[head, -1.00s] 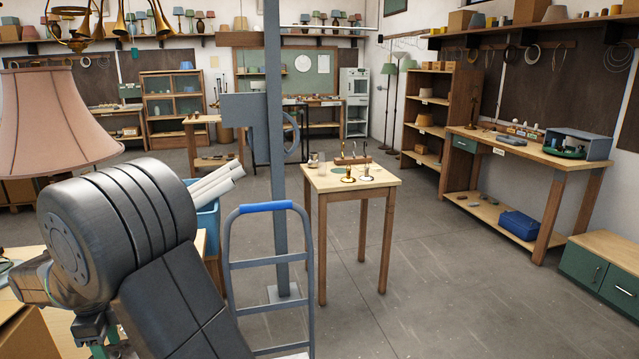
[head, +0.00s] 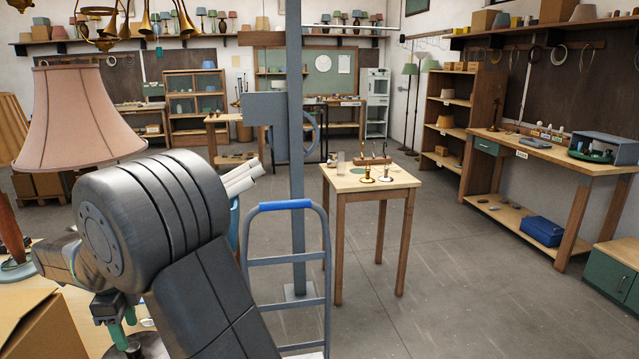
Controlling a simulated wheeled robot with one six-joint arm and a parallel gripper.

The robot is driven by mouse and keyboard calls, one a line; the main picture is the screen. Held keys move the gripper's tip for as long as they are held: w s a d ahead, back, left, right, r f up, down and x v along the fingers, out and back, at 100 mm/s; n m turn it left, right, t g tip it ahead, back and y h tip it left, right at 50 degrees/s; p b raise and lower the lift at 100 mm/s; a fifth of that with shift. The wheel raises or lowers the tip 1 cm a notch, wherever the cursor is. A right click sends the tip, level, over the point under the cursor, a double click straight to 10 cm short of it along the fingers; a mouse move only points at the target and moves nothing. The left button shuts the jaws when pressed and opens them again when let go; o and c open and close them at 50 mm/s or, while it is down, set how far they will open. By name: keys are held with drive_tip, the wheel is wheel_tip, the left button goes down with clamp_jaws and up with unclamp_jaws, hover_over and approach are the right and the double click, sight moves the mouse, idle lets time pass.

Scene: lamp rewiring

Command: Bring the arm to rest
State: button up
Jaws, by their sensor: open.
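My arm fills the lower left of the head view, with its thick dark joint in front of a bench. My gripper (head: 122,328) hangs below the arm's far end at the lower left, pointing down, with green parts on it. It is open, and I see nothing held between its fingers. It is above a round dark metal object (head: 148,346) on the bench, partly hidden by my arm. I cannot tell the gap between them.
A pink-shaded lamp (head: 80,120) stands close behind my arm. A cardboard box (head: 50,325) is at the lower left. A blue-handled hand truck (head: 286,205), a grey post (head: 295,180) and a small wooden table (head: 340,195) stand to the right. Floor at right is clear.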

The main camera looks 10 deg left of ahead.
sight(133, 347)
wheel_tip(133, 347, down, 6)
drive_tip(key=shift+r, duration=0.25)
drive_tip(key=shift+r+n, duration=0.1)
drive_tip(key=shift+n, duration=0.2)
drive_tip(key=n, duration=0.9)
drive_tip(key=shift+n, duration=0.3)
drive_tip(key=n, duration=1)
drive_tip(key=shift+n+p, duration=0.3)
drive_tip(key=shift+w+r, duration=0.1)
